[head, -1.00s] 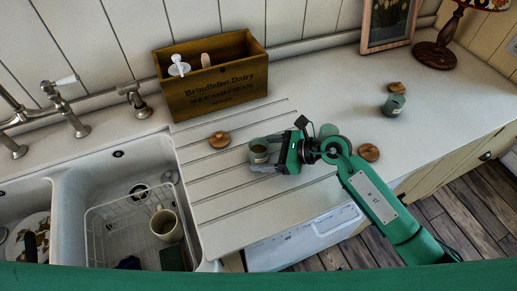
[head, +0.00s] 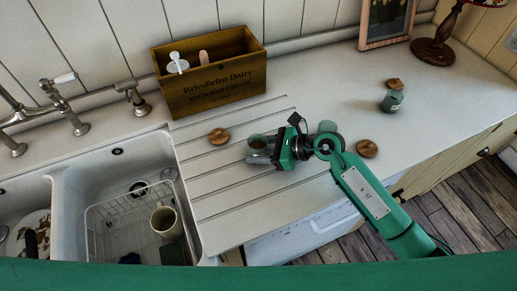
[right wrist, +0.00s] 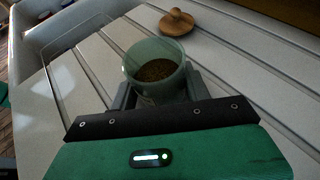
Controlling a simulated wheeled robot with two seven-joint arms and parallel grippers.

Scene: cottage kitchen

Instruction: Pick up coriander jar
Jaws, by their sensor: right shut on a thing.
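The coriander jar is most likely the open green jar (head: 257,142) on the grooved drainboard; it holds a brown ground spice. Its label cannot be read now. In the right wrist view the jar (right wrist: 155,70) stands between my two fingers with its open top showing. My right gripper (head: 264,151) is shut on this jar from the right side. Whether the jar's base touches the drainboard is hard to tell. My left gripper is not in view.
A wooden lid (head: 219,136) lies just left of the jar. Another green jar (head: 327,128) stands partly behind my right wrist. A third jar (head: 392,101) and more lids (head: 367,148) are to the right. A wooden crate (head: 210,75) stands behind; the sink (head: 75,180) is at left.

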